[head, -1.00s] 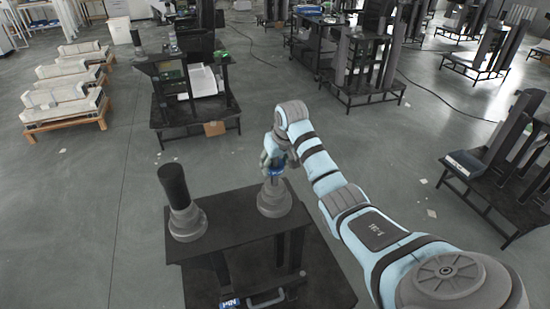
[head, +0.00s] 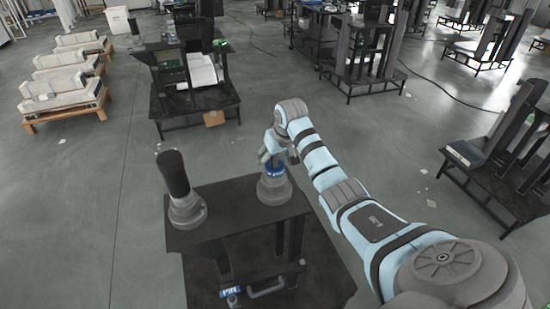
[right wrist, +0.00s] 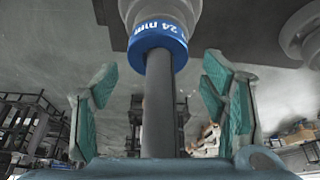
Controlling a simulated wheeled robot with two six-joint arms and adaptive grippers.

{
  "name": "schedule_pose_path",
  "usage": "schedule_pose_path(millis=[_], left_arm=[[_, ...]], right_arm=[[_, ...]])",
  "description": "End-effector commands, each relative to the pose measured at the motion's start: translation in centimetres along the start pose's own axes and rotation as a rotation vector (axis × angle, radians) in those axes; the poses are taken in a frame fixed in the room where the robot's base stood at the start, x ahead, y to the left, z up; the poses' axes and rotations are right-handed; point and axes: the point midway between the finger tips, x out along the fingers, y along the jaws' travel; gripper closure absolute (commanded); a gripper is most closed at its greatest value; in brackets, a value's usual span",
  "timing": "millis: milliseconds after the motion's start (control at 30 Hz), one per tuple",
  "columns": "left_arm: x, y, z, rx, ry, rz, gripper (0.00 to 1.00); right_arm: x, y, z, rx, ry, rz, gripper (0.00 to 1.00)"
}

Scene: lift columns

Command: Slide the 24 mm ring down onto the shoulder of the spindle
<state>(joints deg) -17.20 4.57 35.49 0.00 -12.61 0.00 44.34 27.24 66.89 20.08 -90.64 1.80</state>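The blue ring marked "24 mm" (head: 275,171) is around the spindle, down at its grey stepped base (head: 275,190) on the black table. In the right wrist view the ring (right wrist: 158,38) sits against the grey shoulder (right wrist: 160,10), and no gap shows there. The dark spindle shaft (right wrist: 158,110) runs from the ring toward my wrist. My right gripper (head: 272,152) is over the spindle. In the wrist view its teal-padded fingers (right wrist: 160,98) are spread on both sides of the shaft, clear of shaft and ring. My left gripper is not in view.
A second dark post (head: 173,174) on a grey base stands on the left of the black table (head: 230,213). A black cart (head: 195,90), pallets with pale blocks (head: 65,85) and other racks stand further off. The grey floor around the table is clear.

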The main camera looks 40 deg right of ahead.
Motion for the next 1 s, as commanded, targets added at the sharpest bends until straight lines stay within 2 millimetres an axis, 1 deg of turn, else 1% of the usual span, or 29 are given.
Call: schedule_pose_path(millis=[267,367,467,600,733,833,900,1000], left_arm=[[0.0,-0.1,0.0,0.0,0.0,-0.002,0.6],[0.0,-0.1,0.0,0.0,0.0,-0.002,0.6],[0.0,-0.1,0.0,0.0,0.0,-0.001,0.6],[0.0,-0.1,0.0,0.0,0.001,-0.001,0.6],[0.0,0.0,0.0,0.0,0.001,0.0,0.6],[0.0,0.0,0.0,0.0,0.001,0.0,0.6],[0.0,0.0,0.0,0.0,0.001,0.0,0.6],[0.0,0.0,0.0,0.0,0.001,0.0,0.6]], right_arm=[[0.0,0.0,0.0,0.0,0.0,0.0,0.29],[-0.8,0.0,-0.1,0.0,0.002,-0.001,0.29],[-2.8,0.1,-0.1,-0.001,0.004,0.002,0.29],[-6.9,0.1,-0.1,-0.001,0.007,0.002,0.29],[-10.1,0.0,-0.1,-0.001,0.004,0.001,0.29],[-11.5,0.0,-0.1,0.0,0.002,0.0,0.29],[-11.9,0.0,0.0,0.0,0.001,0.0,0.29],[-12.1,0.0,0.0,0.0,0.0,0.0,0.29]])
